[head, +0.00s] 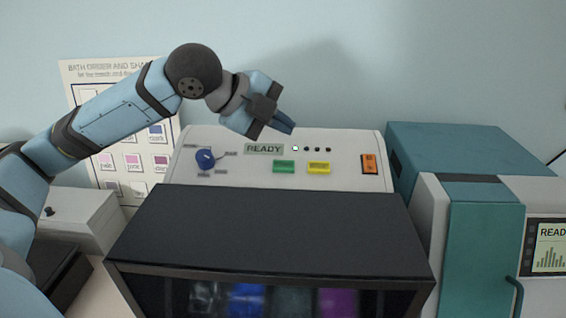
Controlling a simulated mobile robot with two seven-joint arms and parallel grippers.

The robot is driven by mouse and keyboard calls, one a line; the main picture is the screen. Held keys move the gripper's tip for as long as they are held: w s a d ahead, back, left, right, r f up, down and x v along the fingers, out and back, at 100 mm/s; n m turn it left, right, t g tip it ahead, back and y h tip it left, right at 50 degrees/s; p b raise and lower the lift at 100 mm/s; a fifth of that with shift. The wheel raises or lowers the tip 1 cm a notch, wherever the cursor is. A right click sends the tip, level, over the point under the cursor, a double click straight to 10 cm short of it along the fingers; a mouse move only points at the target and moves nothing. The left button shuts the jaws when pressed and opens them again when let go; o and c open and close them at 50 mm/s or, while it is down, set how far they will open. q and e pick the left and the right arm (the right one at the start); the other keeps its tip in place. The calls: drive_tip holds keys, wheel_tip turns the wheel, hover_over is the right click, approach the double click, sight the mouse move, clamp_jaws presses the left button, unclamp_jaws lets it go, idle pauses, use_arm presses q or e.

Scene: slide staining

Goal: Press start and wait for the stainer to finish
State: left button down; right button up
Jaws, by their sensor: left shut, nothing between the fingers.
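The stainer stands in the middle of the head view, with a pale control panel (240,177) behind a dark top cover (270,230). Its display (264,149) reads READY. A green button (283,167) and a yellow button (318,168) sit below the display; their labels are too small to read. A blue knob (205,159) is at the panel's left and an orange switch (369,164) at its right. One of several small lamps (295,148) is lit white. My left gripper (289,127) is shut and empty, above the panel's top edge near the display. My right gripper is out of view.
A teal and white machine (482,225) with its own screen (550,246) stands close on the right. A wall chart (112,70) hangs behind my left arm. A pale box (75,215) is at the left. Blurred coloured baths (245,298) show under the cover.

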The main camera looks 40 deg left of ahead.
sight(284, 166)
use_arm(q)
drive_tip(key=w+f+b, duration=0.1)
drive_tip(key=f+b, duration=0.1)
drive_tip(key=a+f+b, duration=0.1)
drive_tip(key=f+b, duration=0.1)
drive_tip(key=f, duration=0.1)
drive_tip(key=w+f+b, duration=0.1)
drive_tip(key=f+b, duration=0.1)
drive_tip(key=shift+w+a+f, duration=0.2)
drive_tip(key=shift+w+a, duration=0.1)
drive_tip(key=shift+a, duration=0.05)
drive_tip(key=shift+w+a+f+b, duration=0.1)
drive_tip(key=shift+f+b, duration=0.2)
drive_tip(key=shift+f, duration=0.1)
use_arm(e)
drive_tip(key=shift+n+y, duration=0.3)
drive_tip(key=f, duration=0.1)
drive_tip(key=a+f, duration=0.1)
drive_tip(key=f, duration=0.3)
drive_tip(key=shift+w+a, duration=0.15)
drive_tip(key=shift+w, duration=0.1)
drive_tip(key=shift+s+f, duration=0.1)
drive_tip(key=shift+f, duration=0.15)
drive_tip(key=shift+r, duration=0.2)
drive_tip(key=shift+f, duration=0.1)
use_arm(q)
drive_tip(key=shift+w+f, duration=0.1)
drive_tip(key=shift+f, duration=0.05)
drive_tip(key=shift+w+a+f, duration=0.1)
drive_tip(key=shift+f, duration=0.15)
